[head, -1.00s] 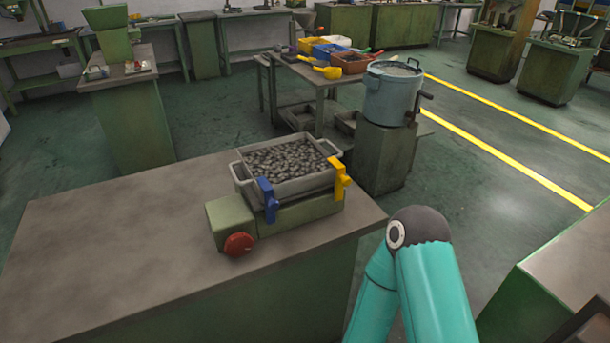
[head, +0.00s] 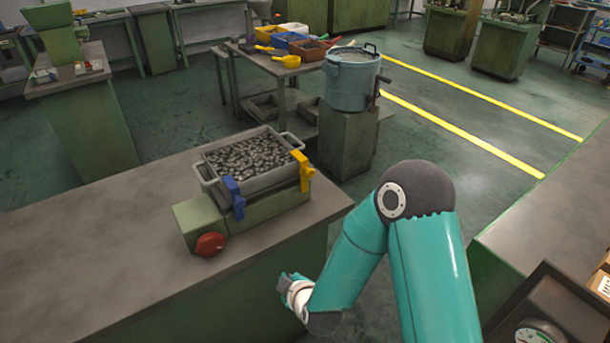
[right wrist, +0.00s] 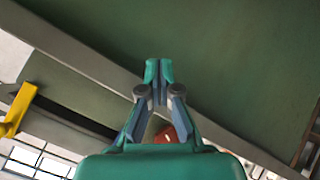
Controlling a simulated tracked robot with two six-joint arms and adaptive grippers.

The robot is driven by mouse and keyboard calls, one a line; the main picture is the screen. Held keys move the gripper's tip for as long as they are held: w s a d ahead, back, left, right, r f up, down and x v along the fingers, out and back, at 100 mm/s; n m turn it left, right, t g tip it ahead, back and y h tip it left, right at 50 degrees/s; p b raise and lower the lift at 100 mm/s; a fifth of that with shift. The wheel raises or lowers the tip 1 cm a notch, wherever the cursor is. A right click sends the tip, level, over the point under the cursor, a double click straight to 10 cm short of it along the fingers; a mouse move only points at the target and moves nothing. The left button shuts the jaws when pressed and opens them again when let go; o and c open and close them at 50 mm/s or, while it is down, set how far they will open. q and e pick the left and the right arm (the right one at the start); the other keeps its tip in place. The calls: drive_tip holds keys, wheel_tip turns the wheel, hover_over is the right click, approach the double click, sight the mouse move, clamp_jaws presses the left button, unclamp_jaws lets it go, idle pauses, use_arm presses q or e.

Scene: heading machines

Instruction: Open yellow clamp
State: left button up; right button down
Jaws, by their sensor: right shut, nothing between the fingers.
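The yellow clamp (head: 302,171) is on the near right side of a grey tray (head: 265,184) full of small dark parts. The tray sits on a green machine base (head: 275,215) on the bench. The yellow clamp also shows at the left edge of the right wrist view (right wrist: 14,112). My right gripper (right wrist: 158,70) is shut and empty, with its fingertips together. It is apart from the clamp. In the head view, the right wrist is low in front of the bench. My left gripper is not in view.
A blue clamp (head: 233,196) is left of the yellow one, above a red knob (head: 210,244). The bench top (head: 110,245) is clear at left. A blue-grey pot (head: 352,80) stands on a green pedestal behind. Another bench (head: 530,215) is at right.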

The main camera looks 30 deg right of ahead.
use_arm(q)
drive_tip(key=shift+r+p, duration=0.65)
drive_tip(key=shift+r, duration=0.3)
use_arm(e)
drive_tip(key=w+d+r+n+t+h, duration=0.2)
drive_tip(key=d+r+n+h, duration=0.1)
drive_tip(key=r, duration=0.6)
drive_tip(key=w+d+r+n+t+h, duration=0.2)
drive_tip(key=d+r+n+t, duration=0.1)
drive_tip(key=r, duration=0.7)
drive_tip(key=shift+w+d+r+h, duration=0.2)
drive_tip(key=shift+d+h, duration=0.2)
drive_tip(key=shift+d, duration=0.3)
drive_tip(key=shift+w, duration=0.1)
